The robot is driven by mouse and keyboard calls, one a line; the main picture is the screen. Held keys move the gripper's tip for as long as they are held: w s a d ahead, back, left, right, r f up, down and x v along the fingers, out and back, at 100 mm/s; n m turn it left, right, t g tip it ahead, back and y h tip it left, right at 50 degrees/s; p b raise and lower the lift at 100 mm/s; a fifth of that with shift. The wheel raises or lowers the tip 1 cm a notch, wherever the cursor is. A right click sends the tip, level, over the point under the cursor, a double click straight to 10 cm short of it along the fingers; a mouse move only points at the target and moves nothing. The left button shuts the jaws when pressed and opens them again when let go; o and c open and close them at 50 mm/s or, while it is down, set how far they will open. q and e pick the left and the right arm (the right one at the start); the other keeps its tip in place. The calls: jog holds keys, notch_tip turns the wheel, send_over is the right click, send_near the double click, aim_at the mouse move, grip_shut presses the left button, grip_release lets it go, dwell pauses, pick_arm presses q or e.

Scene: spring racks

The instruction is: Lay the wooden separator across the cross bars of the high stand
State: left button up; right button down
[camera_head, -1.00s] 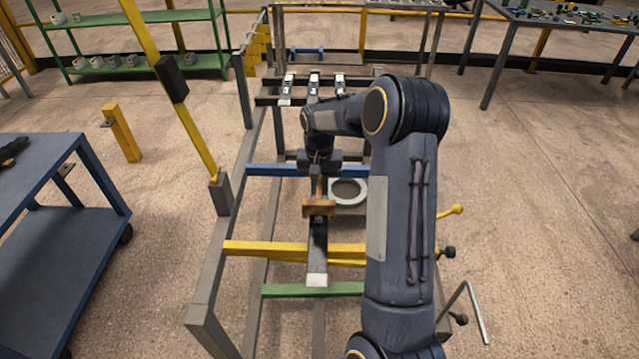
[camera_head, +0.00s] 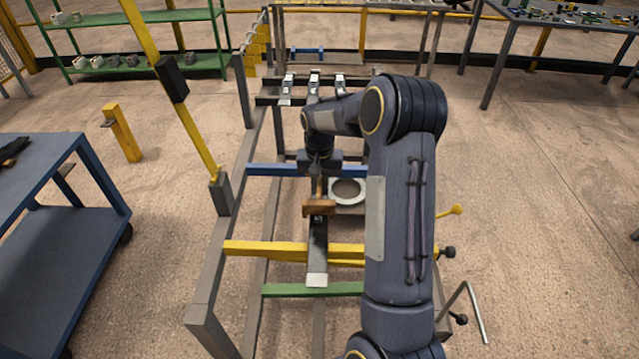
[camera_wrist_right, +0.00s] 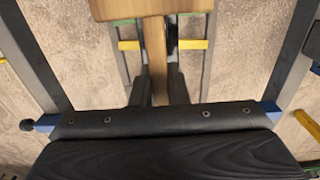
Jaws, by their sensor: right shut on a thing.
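The wooden separator (camera_head: 319,207) is a brown block with a narrow wooden stem, held below my right gripper (camera_head: 319,178). In the right wrist view the separator's wide part (camera_wrist_right: 150,9) is at the top edge, and its stem runs down between the fingers of my right gripper (camera_wrist_right: 158,88), which is shut on it. The high stand (camera_head: 208,290) is a grey metal frame with yellow (camera_head: 260,249), blue (camera_head: 265,170) and green (camera_head: 300,290) cross bars. The separator shows over the stand's middle, above a long grey bar; I cannot tell whether it touches. My left gripper is not in view.
A white ring (camera_head: 361,192) shows beside the separator. Small metal clips (camera_head: 314,82) line the rear bar. A blue cart (camera_head: 62,215) stands at left, a green shelf (camera_head: 135,65) at back left. The floor at right is mostly clear.

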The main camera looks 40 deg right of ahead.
aim_at(320, 182)
jog(key=shift+f+b, duration=0.9)
jog(key=shift+f, duration=0.35)
jog(key=c, duration=1.3)
grip_release()
notch_tip(320, 182, up, 8)
jog(key=shift+f, duration=0.1)
